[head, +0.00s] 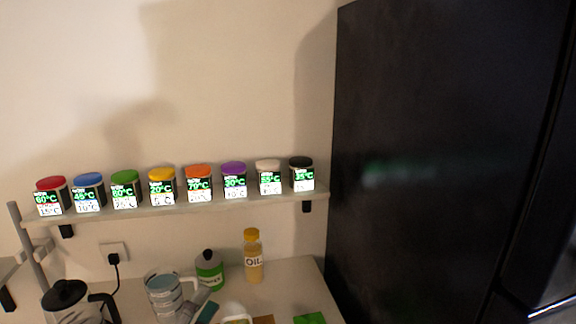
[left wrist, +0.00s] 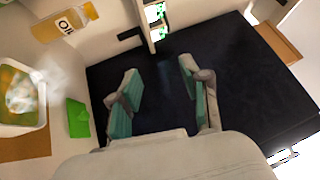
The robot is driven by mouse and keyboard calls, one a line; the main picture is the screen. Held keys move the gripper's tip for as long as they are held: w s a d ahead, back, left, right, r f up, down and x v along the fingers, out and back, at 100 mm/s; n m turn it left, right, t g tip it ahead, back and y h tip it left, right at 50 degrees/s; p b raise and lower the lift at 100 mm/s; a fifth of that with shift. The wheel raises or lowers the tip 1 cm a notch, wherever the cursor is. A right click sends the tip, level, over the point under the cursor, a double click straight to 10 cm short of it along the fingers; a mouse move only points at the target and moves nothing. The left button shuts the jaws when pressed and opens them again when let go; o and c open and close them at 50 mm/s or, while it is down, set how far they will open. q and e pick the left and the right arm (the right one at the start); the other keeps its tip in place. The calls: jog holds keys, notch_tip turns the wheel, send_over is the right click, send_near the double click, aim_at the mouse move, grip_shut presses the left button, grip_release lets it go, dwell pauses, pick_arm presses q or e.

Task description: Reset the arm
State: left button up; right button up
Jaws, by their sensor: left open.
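My left gripper (head: 203,306) shows low in the head view, in front of the counter, partly cut off by the bottom edge. In the left wrist view the same gripper (left wrist: 158,88) has its two teal-padded fingers spread apart with nothing between them. It is open and touches nothing that I can see. My right gripper is in neither view.
A shelf (head: 180,211) holds a row of several jars with coloured lids. A steaming container (left wrist: 22,98) stands near a green item (left wrist: 78,118). A dark fridge (head: 440,150) fills the right.

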pick_arm(q)
jog(key=s+a+f+n+g+y, duration=0.35)
jog(key=f+n+y, duration=0.2)
jog(key=n, duration=0.25)
jog(key=s+a+f+n+g+y, duration=0.2)
jog(key=s+a+f+n+y, duration=0.25)
jog(key=f+n, duration=0.3)
jog(key=s+d+f+n+g+h, duration=0.1)
jog(key=s+d+f+n+g, duration=0.15)
jog(key=s+f+g, duration=0.45)
jog(key=s+d+f+n+g+h, duration=0.1)
jog(key=s+f+n+g, duration=0.2)
jog(key=s, duration=0.8)
notch_tip(320, 180, down, 27)
jog(key=s+g+b, duration=0.1)
jog(key=s+a+f+g+b, duration=0.1)
jog(key=s+a+f, duration=0.2)
jog(key=s+f, duration=1.4)
jog(key=shift+a+f+m, duration=0.15)
jog(key=shift+f+m, duration=0.15)
jog(key=shift+f, duration=0.1)
